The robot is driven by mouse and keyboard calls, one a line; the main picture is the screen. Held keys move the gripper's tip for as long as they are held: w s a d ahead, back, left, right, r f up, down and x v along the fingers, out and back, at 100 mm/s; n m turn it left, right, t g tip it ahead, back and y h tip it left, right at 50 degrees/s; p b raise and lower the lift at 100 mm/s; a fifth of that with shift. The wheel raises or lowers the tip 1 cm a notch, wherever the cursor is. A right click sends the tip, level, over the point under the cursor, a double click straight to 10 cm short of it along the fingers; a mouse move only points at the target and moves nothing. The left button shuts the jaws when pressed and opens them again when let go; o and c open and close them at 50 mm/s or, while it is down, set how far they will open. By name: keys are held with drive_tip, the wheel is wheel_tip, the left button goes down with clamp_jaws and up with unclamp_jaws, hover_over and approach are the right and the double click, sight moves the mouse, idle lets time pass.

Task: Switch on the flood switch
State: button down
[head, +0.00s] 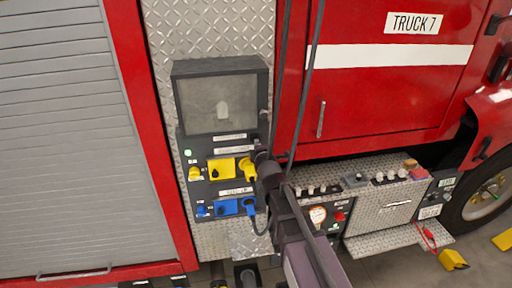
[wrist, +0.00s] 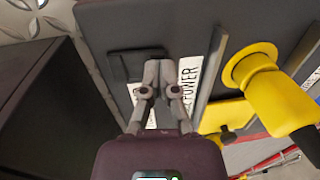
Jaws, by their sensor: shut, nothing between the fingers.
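The dark control panel (head: 222,165) is on the truck's side, below a grey screen. No label naming the flood switch is readable. In the wrist view a small black rectangular switch-like piece (wrist: 127,66) sits on the panel, left of my fingertips; I cannot tell whether it is the flood switch or which way it is set. My gripper (wrist: 158,70) is shut and empty. Its fingertips are at the panel, over a white label (wrist: 188,80) ending in "POWER"; contact is unclear. In the head view my gripper (head: 264,163) covers part of the panel's right side.
A yellow connector (wrist: 265,85) sticks out right of my fingertips. Yellow (head: 221,168) and blue (head: 226,208) outlets sit on the lower panel. The grey screen (head: 222,103) is above. A knob-lined step (head: 345,190) stands at right.

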drive_tip(key=shift+a, duration=0.25)
drive_tip(key=shift+w, duration=0.1)
drive_tip(key=shift+w+a, duration=0.1)
drive_tip(key=shift+w, duration=0.05)
drive_tip(key=shift+f, duration=0.1)
idle(0.3)
